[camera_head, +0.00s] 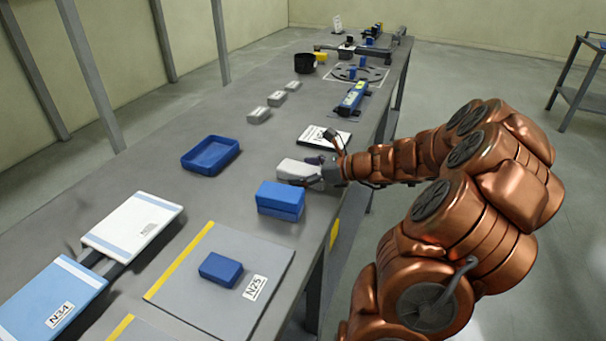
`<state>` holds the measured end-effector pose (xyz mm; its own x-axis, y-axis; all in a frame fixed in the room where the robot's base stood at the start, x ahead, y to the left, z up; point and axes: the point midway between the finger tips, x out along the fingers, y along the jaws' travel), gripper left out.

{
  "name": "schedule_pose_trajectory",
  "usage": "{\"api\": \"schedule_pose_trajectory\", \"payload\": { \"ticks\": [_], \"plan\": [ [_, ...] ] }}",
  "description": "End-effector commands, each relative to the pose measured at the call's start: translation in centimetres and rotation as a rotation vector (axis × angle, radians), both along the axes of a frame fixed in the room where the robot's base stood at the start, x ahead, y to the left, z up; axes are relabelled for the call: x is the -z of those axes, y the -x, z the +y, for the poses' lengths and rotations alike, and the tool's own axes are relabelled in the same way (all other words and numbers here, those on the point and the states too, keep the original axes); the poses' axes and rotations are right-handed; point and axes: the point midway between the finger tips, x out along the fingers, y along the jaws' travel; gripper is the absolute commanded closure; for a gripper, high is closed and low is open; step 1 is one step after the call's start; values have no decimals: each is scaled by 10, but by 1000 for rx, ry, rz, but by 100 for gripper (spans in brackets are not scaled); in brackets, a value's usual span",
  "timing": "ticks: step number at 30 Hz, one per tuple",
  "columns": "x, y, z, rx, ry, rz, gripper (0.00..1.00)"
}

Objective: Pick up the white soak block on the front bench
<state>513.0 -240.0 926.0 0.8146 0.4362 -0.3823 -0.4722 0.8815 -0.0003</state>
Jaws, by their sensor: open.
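A white block (293,169) lies on the long grey bench (170,165), just behind a blue block. I take it for the soak block. My gripper (314,170) is at the block's right end, reaching in from the right, with its dark fingers low over the bench. The jaws are open. The fingers partly cover the block's right end, and I cannot tell whether they touch it.
The blue block (280,199) stands close in front of the white block. A blue tray (211,155) is to the left. A white labelled card (312,137) lies behind my gripper. Grey blocks (258,115) stand farther back. A plate with a small blue block (220,269) is nearer.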

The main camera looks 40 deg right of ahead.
Motion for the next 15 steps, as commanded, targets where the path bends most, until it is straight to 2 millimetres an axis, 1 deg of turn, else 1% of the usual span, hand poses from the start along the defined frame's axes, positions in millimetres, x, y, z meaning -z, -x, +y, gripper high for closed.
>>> {"api": "schedule_pose_trajectory", "payload": {
  "ticks": [1,2,15],
  "plan": [
    [0,0,0,0,0,0,14],
    [0,0,0,0,0,0,17],
    [1,0,-1,1,0,1,62]
  ]
}}
